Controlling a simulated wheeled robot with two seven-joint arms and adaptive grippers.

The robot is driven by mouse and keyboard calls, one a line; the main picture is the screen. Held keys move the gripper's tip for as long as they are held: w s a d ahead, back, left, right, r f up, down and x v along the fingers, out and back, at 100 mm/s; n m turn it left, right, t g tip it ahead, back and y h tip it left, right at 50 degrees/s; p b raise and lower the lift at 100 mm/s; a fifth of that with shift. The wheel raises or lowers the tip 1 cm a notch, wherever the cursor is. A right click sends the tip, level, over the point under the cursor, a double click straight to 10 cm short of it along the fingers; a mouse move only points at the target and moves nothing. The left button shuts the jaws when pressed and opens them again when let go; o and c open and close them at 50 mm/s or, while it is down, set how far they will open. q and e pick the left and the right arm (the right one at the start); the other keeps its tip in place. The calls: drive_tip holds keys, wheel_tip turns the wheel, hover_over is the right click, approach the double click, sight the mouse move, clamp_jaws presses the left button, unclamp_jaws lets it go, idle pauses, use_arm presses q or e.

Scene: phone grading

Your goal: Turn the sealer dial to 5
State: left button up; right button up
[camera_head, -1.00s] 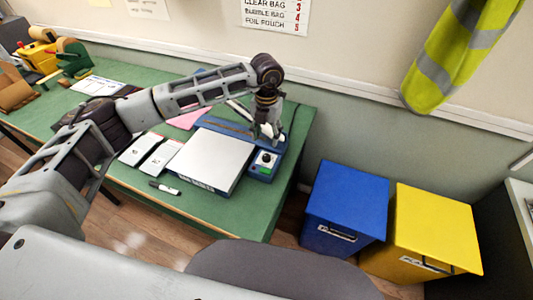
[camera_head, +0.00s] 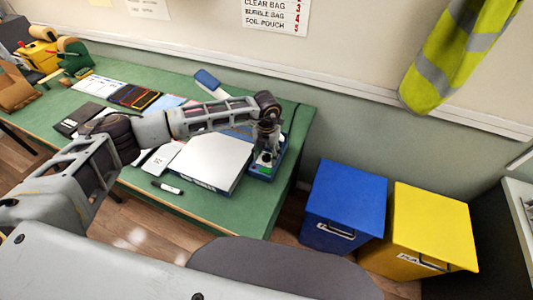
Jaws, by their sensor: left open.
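The blue sealer (camera_head: 279,158) stands at the right end of the green table, beside a flat silver-white box. Its front control panel (camera_head: 262,172) shows at the near right corner. My left gripper (camera_head: 265,160) points down right over that panel and is open. The dial is mostly hidden behind the fingers, so its setting cannot be read and I cannot tell whether the fingers touch it. A wall sign (camera_head: 276,14) lists clear bag, bubble bag and foil pouch with red numbers, the lowest being 5. My right gripper is not in view.
The silver-white box (camera_head: 211,157) sits left of the sealer. A marker (camera_head: 168,188) lies near the front edge. Phones and cards lie on the table (camera_head: 225,212) to the left. A blue bin (camera_head: 345,199) and a yellow bin (camera_head: 432,225) stand right of it.

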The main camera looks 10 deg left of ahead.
use_arm(q)
drive_tip(key=shift+c, duration=0.2)
drive_tip(key=c, duration=1)
